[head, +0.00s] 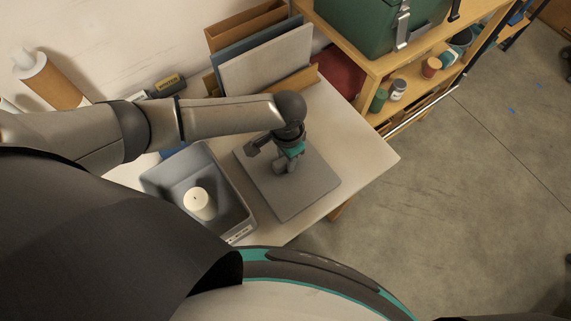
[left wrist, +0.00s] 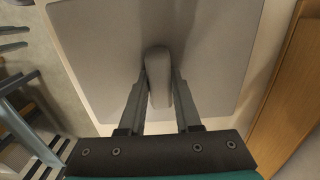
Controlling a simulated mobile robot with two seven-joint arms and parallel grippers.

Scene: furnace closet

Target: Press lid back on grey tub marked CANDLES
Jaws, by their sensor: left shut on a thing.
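The grey tub (head: 172,179) stands open on the table with a white candle (head: 200,202) inside. A small label strip is on its near end, but its words are too small to read. The flat grey lid (head: 303,200) lies right of the tub, apparently flat on the table. It also fills much of the left wrist view (left wrist: 105,45). My left gripper (head: 285,163) is over the lid, shut on its upright handle (left wrist: 158,80), with one finger on each side. My right gripper is out of view.
The pale table (head: 365,150) has bare room right of the lid. Upright boards (head: 265,60) stand at the back. A wooden shelf (head: 415,75) with jars and a green case (head: 375,22) stands behind right.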

